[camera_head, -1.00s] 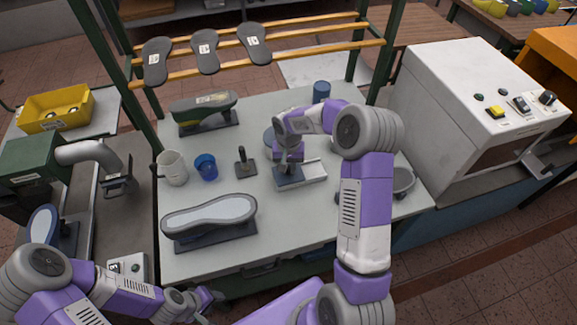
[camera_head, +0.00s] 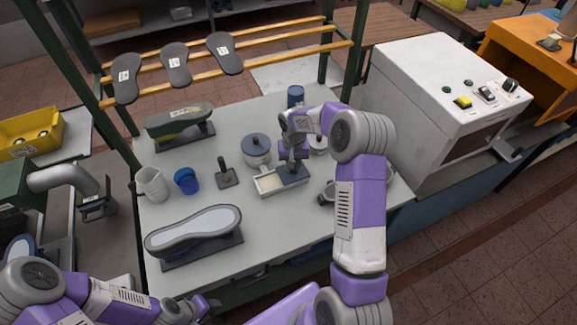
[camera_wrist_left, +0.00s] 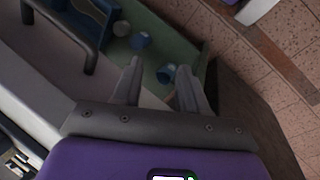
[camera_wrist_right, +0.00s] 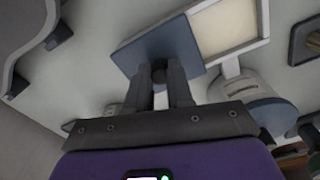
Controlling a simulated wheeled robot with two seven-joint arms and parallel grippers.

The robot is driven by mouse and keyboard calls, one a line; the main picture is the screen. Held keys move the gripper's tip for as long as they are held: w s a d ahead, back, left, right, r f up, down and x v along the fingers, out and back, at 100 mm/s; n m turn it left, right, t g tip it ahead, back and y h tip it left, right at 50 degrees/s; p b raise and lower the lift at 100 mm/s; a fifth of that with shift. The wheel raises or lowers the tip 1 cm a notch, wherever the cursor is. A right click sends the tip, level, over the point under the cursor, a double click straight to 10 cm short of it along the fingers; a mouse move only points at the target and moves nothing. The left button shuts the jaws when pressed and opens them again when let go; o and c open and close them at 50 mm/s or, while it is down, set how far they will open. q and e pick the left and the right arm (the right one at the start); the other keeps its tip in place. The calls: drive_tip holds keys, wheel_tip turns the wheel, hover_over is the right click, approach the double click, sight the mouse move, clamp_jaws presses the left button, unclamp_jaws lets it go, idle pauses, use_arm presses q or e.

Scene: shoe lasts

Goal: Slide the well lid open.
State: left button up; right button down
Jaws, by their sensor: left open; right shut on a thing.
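The well (camera_head: 267,190) is a pale shallow box on the table, and its left part lies open with a cream inside. The inside also shows in the right wrist view (camera_wrist_right: 226,25). The dark blue-grey lid (camera_head: 296,176) sits at the right end of the well; it also shows in the right wrist view (camera_wrist_right: 186,37). My right gripper (camera_head: 291,158) is shut on the lid's small dark knob (camera_wrist_right: 159,72), which the fingers mostly hide. My left gripper (camera_head: 207,304) is open and empty, low at the table's front left; its spread fingers show in the left wrist view (camera_wrist_left: 160,72).
A lidded pot (camera_head: 256,150) stands just behind the well. A dark-handled stamp-like tool (camera_head: 225,176), a blue cup (camera_head: 186,181) and a white jug (camera_head: 152,185) stand to the left. A shoe last (camera_head: 193,229) lies in front left. A grey bowl is partly hidden by my right arm.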

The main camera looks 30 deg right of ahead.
drive_tip(key=shift+d, duration=0.2)
drive_tip(key=c, duration=1)
unclamp_jaws()
drive_tip(key=shift+d, duration=0.1)
wheel_tip(320, 180, up, 8)
drive_tip(key=shift+f, duration=0.15)
